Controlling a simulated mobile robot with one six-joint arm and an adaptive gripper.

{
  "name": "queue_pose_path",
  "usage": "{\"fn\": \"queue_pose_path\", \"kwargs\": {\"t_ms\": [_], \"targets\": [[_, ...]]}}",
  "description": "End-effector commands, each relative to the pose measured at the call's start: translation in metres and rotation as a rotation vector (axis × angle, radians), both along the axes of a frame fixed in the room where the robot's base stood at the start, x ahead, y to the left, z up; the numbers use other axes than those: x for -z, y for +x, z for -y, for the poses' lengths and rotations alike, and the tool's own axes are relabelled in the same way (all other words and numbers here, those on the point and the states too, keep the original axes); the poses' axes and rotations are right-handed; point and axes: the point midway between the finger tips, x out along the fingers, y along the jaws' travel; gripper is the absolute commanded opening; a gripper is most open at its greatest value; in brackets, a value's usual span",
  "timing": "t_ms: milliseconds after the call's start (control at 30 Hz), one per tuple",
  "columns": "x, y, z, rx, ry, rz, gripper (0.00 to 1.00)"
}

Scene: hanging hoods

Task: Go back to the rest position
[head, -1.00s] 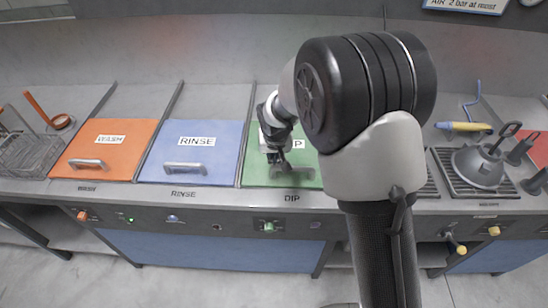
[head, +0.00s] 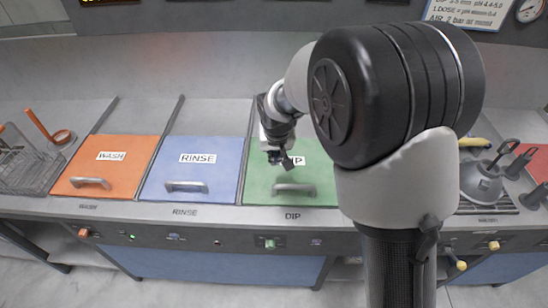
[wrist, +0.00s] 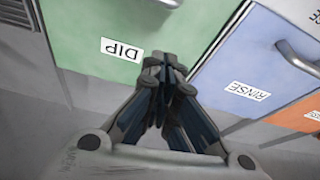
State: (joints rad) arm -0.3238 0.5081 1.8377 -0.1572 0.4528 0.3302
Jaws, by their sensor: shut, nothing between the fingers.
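My gripper (head: 280,158) shows in the head view above the green DIP lid (head: 310,187), in front of part of its label. It is shut and empty. In the wrist view my gripper (wrist: 164,62) has its fingertips together, with the green DIP lid (wrist: 90,25) behind them and the blue RINSE lid (wrist: 235,70) to the right. My arm hides the right part of the counter in the head view.
The orange WASH lid (head: 105,165) and the blue RINSE lid (head: 192,170) lie shut to the left. A wire basket (head: 25,170) stands at the far left. A grey hood-shaped tool (head: 482,180) stands at the right. A gauge (head: 529,9) hangs on the back wall.

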Motion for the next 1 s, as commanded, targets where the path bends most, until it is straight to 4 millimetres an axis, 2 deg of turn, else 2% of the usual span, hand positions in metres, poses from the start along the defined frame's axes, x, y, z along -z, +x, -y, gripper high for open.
{"fn": "queue_pose_path", "kwargs": {"t_ms": [33, 133, 467, 567, 667, 767, 900, 1000], "targets": [[-0.009, -0.003, 0.0, 0.0, 0.0, 0.0, 0.0], [-0.018, -0.006, 0.001, 0.0, 0.0, 0.0, 0.0], [-0.029, -0.011, 0.004, 0.003, 0.0, 0.001, 0.0], [-0.047, -0.02, 0.016, 0.013, 0.001, 0.009, 0.0], [-0.08, -0.041, 0.039, 0.031, 0.0, 0.017, 0.0], [-0.114, -0.075, 0.067, 0.051, -0.001, 0.025, 0.0], [-0.15, -0.13, 0.102, 0.075, -0.003, 0.032, 0.0], [-0.167, -0.173, 0.122, 0.091, -0.003, 0.038, 0.0]]}}
